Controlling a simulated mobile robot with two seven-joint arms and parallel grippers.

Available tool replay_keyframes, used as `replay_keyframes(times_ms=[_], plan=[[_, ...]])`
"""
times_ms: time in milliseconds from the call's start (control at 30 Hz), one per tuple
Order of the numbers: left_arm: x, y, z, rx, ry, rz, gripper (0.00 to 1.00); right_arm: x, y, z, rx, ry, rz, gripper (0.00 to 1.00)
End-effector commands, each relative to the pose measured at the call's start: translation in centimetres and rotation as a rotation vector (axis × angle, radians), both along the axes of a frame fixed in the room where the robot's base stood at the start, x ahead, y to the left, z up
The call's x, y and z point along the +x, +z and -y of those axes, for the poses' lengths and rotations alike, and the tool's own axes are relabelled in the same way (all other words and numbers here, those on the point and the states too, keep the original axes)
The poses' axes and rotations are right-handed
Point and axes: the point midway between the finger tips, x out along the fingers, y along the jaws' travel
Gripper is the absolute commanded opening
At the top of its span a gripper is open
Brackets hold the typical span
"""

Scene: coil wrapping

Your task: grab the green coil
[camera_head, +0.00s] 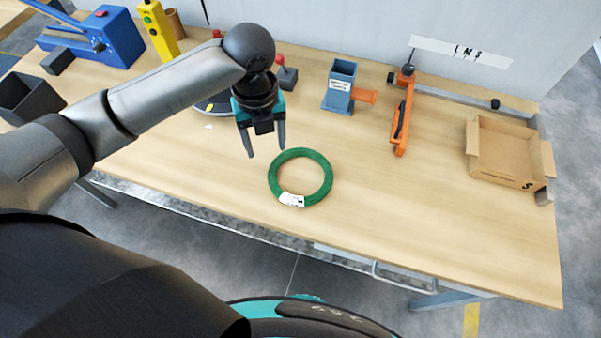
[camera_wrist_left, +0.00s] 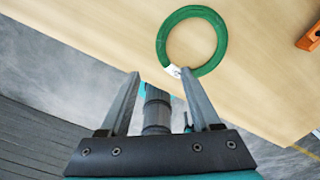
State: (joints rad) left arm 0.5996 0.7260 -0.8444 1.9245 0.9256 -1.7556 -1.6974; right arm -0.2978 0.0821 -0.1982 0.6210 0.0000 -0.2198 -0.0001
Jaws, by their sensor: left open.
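The green coil (camera_head: 328,178) lies flat on the wooden table, with a white label (camera_head: 291,199) on its near left side. My left gripper (camera_head: 265,152) is open and empty, above the table just to the upper left of the coil in the head view. In the left wrist view the coil (camera_wrist_left: 222,38) is whole at the top, beyond the fingertips of my open left gripper (camera_wrist_left: 160,72). The right fingertip overlaps the picture close to the label (camera_wrist_left: 174,71); I cannot tell the height between them. My right gripper is in neither view.
The table (camera_head: 420,220) is clear around the coil. Behind it stand a blue-grey dispenser (camera_head: 340,88) with an orange part and an orange tool (camera_head: 404,115). An open cardboard box (camera_head: 505,153) is at the right. A blue press (camera_head: 120,40) and a yellow control box (camera_head: 158,30) are at the back left.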

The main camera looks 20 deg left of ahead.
Motion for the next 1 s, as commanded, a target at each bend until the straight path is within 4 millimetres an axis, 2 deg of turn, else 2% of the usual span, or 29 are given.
replay_keyframes(times_ms=[100,300,400,600,833,1000], plan=[[-0.2,-2.8,0.1,-0.002,0.002,-0.006,0.64,-0.1,-0.5,0.0,0.001,0.001,-0.001,0.5],[-0.2,-6.9,0.1,-0.001,0.001,-0.003,0.64,-0.2,-1.1,-0.1,0.0,0.001,-0.003,0.5],[-0.1,-8.2,0.1,-0.002,0.003,-0.003,0.64,-0.2,-1.2,-0.1,0.001,0.002,-0.003,0.5],[-0.1,-9.3,0.2,-0.002,0.002,-0.001,0.64,-0.2,-1.3,-0.1,0.001,0.002,-0.004,0.5],[-0.3,-12.8,0.3,-0.002,0.002,-0.001,0.64,-0.3,-1.8,-0.3,0.003,0.002,-0.004,0.5],[-0.2,-14.0,0.2,-0.001,0.002,0.001,0.64,-0.3,-2.0,-0.4,0.005,0.001,-0.004,0.5]])
